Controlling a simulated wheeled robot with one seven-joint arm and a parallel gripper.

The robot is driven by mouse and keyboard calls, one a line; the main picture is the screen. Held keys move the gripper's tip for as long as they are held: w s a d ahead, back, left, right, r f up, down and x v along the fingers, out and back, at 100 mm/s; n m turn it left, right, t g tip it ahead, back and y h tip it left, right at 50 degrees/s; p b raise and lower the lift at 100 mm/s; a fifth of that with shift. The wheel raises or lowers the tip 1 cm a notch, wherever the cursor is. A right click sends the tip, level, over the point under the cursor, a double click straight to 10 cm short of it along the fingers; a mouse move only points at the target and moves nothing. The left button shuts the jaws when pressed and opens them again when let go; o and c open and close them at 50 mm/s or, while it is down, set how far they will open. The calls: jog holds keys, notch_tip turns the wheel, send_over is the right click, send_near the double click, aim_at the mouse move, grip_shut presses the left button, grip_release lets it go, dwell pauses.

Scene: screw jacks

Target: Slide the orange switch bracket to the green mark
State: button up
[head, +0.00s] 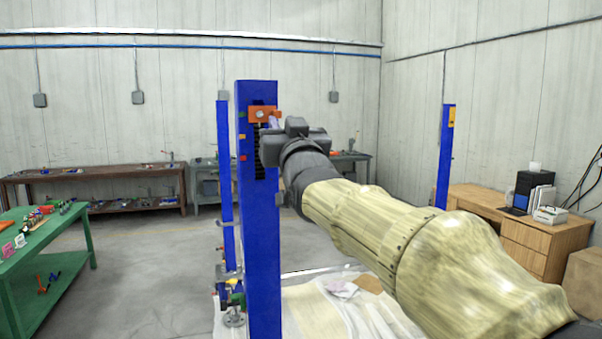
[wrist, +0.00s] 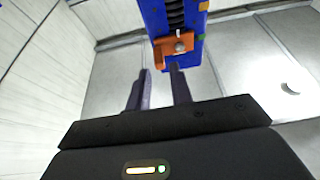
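The orange switch bracket (head: 257,114) sits high on the blue post (head: 263,230), level with the green mark (head: 242,115) on the post's left face. An orange mark and a red mark (head: 242,158) are lower on that face. In the wrist view the bracket (wrist: 184,45) shows a round bolt and a projecting tab. The post appears upside down there. My gripper (head: 274,123) is at the bracket's right side. In the wrist view its two dark fingers (wrist: 161,70) are apart, with their tips close to the tab. Whether they touch it is unclear.
A dark slot runs down the post behind the bracket. Another blue post (head: 445,155) stands right, and one stands behind. A green workbench (head: 50,245) is left, a wooden desk (head: 505,215) right. Sheeting (head: 310,310) covers the floor by the post. The floor between bench and post is open.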

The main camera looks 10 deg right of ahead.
jog(key=b+v, duration=0.7)
jog(key=v, duration=0.6)
jog(key=shift+f, duration=0.15)
jog(key=shift+s, duration=0.1)
jog(key=w+d+f+g+h, duration=0.1)
jog(key=w+d+f+g, duration=0.15)
jog(key=f, duration=0.75)
jog(key=w+d+f+m+g+h, duration=0.1)
jog(key=f+g, duration=0.2)
jog(key=f, duration=0.8)
jog(key=w+d+f+g+h, duration=0.1)
jog(key=w+f+g, duration=0.15)
jog(key=f, duration=0.75)
jog(key=s+d+f+g, duration=0.2)
jog(key=s+f+g, duration=0.3)
jog(key=s+f, duration=0.4)
jog(key=s+d+f+m+g+h, duration=0.1)
jog(key=s+d+f+g, duration=0.2)
jog(key=f, duration=1.4)
jog(key=s+g, duration=0.3)
jog(key=s, duration=0.3)
jog(key=shift+w, duration=0.1)
